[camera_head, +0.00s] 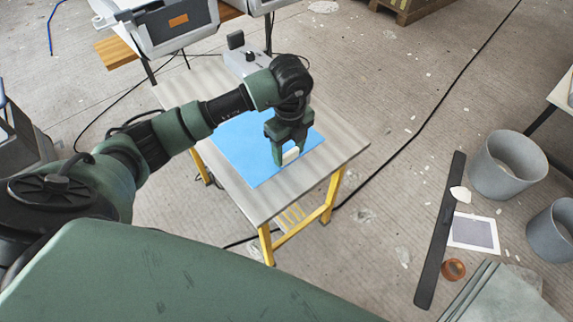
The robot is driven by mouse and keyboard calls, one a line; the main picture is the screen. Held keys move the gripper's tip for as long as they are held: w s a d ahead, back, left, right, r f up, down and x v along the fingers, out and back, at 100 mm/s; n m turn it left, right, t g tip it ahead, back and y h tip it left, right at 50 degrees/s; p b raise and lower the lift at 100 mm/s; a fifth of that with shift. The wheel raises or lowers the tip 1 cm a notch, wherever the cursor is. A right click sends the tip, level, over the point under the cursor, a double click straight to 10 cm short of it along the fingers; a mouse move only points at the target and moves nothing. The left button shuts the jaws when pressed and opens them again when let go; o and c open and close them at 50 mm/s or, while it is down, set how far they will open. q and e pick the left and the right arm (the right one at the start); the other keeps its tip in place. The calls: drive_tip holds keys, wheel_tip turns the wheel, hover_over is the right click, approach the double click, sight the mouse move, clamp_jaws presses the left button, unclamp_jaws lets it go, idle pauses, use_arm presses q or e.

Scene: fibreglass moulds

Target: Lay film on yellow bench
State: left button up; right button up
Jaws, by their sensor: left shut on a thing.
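The yellow bench (335,160) has a grey top and yellow legs, and stands in the middle of the view. A flat blue sheet (250,160), which looks like the film, lies on its top. My left gripper (288,157) points down over the right part of the blue sheet. It is shut on a small pale thing (291,155), low over or touching the sheet; I cannot tell which. The arm and gripper hide part of the sheet. My right gripper is not in view.
A grey device (247,60) stands at the bench's far end, near a machine (170,25). Grey buckets (507,167), a dark bar (440,230) and an orange tape roll (453,269) are on the floor at right. A black cable (430,120) crosses the floor.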

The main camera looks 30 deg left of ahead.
use_arm(q)
wheel_tip(320, 180, down, 9)
drive_tip(key=shift+r, duration=0.1)
drive_tip(key=shift+f, duration=0.45)
drive_tip(key=o, duration=1.4)
drive_tip(key=shift+f, duration=0.1)
